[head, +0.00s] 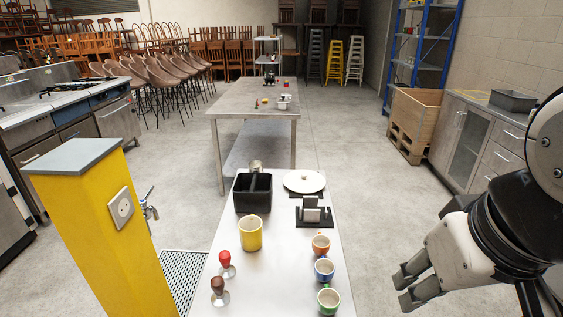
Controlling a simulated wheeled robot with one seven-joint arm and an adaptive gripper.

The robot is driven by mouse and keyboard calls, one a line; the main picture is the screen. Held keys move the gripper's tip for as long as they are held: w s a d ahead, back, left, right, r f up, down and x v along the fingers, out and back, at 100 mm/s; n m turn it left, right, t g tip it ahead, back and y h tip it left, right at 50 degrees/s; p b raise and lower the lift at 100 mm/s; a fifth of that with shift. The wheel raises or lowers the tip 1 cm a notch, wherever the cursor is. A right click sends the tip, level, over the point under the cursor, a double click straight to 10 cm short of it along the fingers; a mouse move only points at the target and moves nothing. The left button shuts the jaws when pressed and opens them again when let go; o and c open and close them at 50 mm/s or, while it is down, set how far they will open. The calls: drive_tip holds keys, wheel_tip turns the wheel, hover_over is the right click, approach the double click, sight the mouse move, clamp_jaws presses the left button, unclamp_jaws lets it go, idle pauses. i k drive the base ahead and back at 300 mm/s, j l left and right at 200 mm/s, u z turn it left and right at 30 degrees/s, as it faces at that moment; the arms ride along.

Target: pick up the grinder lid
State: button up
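My gripper (403,290) hangs at the right, beside the near table and right of the cups. Its two fingers are apart, with nothing seen between them. I cannot surely make out a grinder lid. A flat white round piece (304,180), a plate or a lid, lies at the far end of the near steel table (275,285). A black open box (253,194) stands left of it, with a greyish object behind. A small black stand (314,214) with a light block is in front of the white piece.
A yellow mug (250,233), a red-handled tamper (226,264) and a brown one (218,290) stand at the table's left. Orange (321,245), blue (324,269) and green (328,300) cups line its right edge. A yellow pillar (92,230) rises left; floor is clear right.

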sight(306, 181)
drive_tip(key=l+u, duration=0.1)
drive_tip(key=l, duration=0.5)
drive_tip(key=i+l+u, duration=0.15)
drive_tip(key=l, duration=0.25)
drive_tip(key=i+l+u, duration=0.15)
drive_tip(key=l, duration=0.3)
drive_tip(key=i+l+u, duration=0.15)
drive_tip(key=l, duration=0.3)
drive_tip(key=i+l+u, duration=0.15)
drive_tip(key=l, duration=0.3)
drive_tip(key=l+u, duration=0.15)
drive_tip(key=l, duration=0.35)
drive_tip(key=i+l+u, duration=0.45)
drive_tip(key=i+l, duration=0.55)
